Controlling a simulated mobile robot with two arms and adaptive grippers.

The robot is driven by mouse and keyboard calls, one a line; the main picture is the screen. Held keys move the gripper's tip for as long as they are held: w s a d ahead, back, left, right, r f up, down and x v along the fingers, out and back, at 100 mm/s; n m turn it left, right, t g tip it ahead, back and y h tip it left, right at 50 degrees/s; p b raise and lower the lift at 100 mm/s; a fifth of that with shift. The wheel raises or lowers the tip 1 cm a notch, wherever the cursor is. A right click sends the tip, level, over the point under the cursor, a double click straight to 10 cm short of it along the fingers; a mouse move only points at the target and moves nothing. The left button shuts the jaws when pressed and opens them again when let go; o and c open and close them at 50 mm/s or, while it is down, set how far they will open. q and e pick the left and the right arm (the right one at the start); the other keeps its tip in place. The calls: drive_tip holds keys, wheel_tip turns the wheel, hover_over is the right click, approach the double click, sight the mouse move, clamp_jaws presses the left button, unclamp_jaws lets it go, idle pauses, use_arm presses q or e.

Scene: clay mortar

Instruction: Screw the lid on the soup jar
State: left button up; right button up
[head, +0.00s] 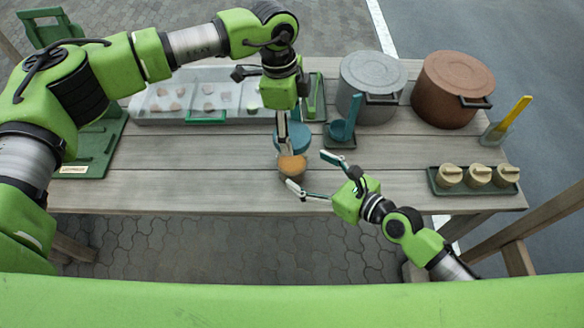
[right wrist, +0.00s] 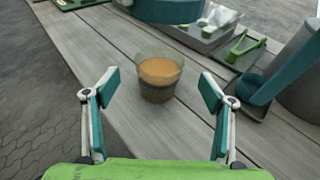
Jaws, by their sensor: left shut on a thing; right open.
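The soup jar (head: 291,172) is an open, clear-walled jar with orange soup, upright on the table near its front edge; it also shows in the right wrist view (right wrist: 160,92). My left gripper (head: 284,135) points down and is shut on the teal round lid (head: 299,137). The lid is held above and apart from the jar; its lower part shows at the top of the right wrist view (right wrist: 168,10). My right gripper (head: 309,171) is open and empty. Its fingers (right wrist: 161,85) point at the jar, which stands ahead of and between them, with no clear contact.
A teal ladle on a dark stand (head: 340,133), a grey pot (head: 368,80) and a brown pot (head: 450,90) stand at the back right. A green tray (head: 474,189) holds three beige-lidded jars. A clear-lidded container (head: 160,110) lies back left. The table's front left is clear.

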sight(292, 161)
drive_tip(key=x, duration=0.7)
drive_tip(key=shift+c, duration=0.4)
drive_tip(key=c, duration=1.6)
use_arm(q)
drive_tip(key=shift+f, duration=2.5)
use_arm(e)
drive_tip(key=shift+c, duration=0.2)
use_arm(q)
drive_tip(key=shift+f, duration=0.85)
drive_tip(key=shift+f, duration=0.35)
